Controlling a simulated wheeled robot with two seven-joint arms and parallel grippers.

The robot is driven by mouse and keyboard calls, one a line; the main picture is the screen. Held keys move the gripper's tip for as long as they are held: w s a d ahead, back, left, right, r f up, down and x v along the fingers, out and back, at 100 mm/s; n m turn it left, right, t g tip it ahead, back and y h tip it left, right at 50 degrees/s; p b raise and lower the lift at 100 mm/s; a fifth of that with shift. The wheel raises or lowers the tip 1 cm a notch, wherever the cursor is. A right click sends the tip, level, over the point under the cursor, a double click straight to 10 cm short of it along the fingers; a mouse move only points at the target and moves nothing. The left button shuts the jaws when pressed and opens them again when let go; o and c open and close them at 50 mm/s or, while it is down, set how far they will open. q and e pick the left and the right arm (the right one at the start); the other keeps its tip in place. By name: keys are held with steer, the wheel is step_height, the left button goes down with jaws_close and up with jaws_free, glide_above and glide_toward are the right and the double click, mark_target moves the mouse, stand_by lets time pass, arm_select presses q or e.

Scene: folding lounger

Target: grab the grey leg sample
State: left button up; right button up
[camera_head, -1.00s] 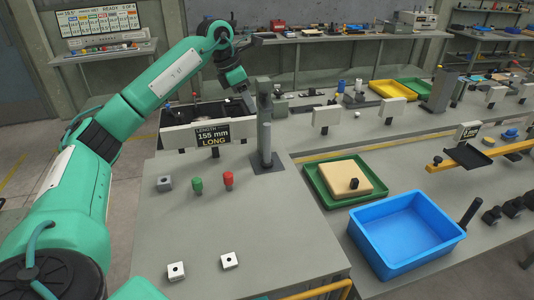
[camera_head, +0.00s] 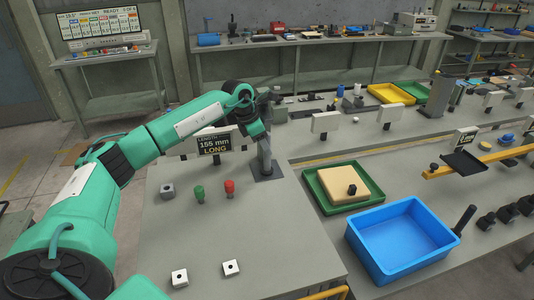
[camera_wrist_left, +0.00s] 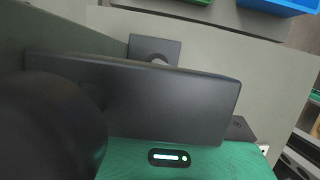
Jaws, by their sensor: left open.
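A grey upright leg sample (camera_head: 264,152) stands at the dark square base plate (camera_head: 267,172), on the far right part of the near bench. Its upper part is largely hidden by my left gripper (camera_head: 257,126) in the head view. My left gripper is open, at the upper part of the post. I cannot tell whether it touches the post. In the left wrist view, large dark surfaces fill the middle and left, and a base plate (camera_wrist_left: 152,47) shows behind them. My right gripper is not in view.
The 155 mm LONG sign (camera_head: 214,145) is just left of the post. A green tray (camera_head: 316,187) and blue bin (camera_head: 379,252) are on the right. The bench middle is clear.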

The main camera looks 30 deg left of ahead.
arm_select(q)
jaws_close()
stand_by(0.7)
